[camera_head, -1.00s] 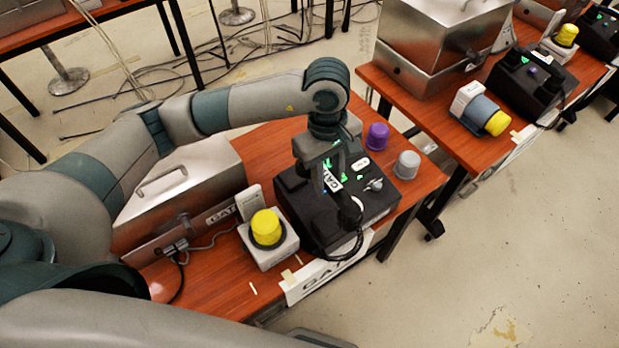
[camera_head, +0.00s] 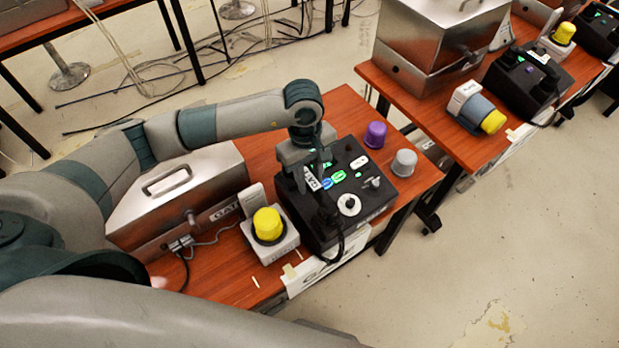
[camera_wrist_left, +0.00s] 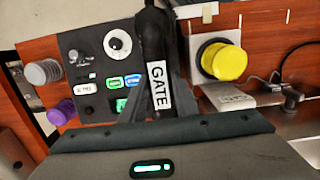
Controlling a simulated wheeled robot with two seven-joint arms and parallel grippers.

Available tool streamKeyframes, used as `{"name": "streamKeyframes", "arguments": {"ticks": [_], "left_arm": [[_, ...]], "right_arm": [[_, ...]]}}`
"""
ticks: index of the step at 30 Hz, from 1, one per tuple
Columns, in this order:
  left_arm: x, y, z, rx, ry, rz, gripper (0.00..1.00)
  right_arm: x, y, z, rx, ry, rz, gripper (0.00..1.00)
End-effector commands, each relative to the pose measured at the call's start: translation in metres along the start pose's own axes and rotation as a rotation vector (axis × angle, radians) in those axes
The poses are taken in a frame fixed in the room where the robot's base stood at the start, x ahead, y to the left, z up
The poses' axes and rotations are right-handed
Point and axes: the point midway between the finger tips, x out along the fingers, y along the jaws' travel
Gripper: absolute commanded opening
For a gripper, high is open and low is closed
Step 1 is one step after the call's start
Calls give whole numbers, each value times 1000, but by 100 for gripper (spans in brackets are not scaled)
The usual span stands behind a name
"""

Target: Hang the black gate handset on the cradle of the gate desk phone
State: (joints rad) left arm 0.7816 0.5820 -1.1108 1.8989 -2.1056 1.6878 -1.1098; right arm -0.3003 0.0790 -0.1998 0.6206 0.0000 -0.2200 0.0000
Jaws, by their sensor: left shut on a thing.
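The black gate handset (camera_head: 324,212), with a white GATE label, is in my left gripper (camera_head: 316,182). In the left wrist view my left gripper (camera_wrist_left: 160,80) is shut around the handset (camera_wrist_left: 152,38), one finger on each side of the label. The handset is over the left part of the black gate desk phone (camera_head: 365,207); its dial, lit buttons and switches show to the right. The phone also shows in the left wrist view (camera_wrist_left: 92,58). The handset and gripper hide the cradle. I cannot tell whether the handset touches it. My right gripper is not in view.
A yellow button on a white box (camera_head: 286,247) stands just left of the phone. A metal case (camera_head: 175,190) is behind it. Purple (camera_head: 375,135) and grey (camera_head: 404,163) knobs stand right of the phone. Another desk with a second phone (camera_head: 525,85) is at right.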

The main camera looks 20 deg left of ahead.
Motion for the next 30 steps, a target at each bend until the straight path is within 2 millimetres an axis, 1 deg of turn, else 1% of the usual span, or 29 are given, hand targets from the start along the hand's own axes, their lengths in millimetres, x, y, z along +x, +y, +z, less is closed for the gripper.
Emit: {"name": "streamKeyframes", "arguments": {"ticks": [1,4,6,13,18,19,20,21,30], "left_arm": [[3,-1,0,-3,-3,-4,0],[12,0,-1,-2,-1,-1,0],[15,0,-2,-1,0,-1,0],[16,0,-2,-1,0,0,0],[19,0,-2,-1,1,0,0],[18,0,-2,-1,1,0,35],[18,0,-2,-1,0,0,42],[18,0,-2,-1,0,0,46],[18,0,-2,-1,0,0,46]], "right_arm": [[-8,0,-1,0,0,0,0],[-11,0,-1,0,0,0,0],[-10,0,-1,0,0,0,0],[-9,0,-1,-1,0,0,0],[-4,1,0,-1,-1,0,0],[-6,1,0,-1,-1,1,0],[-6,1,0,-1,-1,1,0],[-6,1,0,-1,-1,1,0],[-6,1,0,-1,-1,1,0]]}}
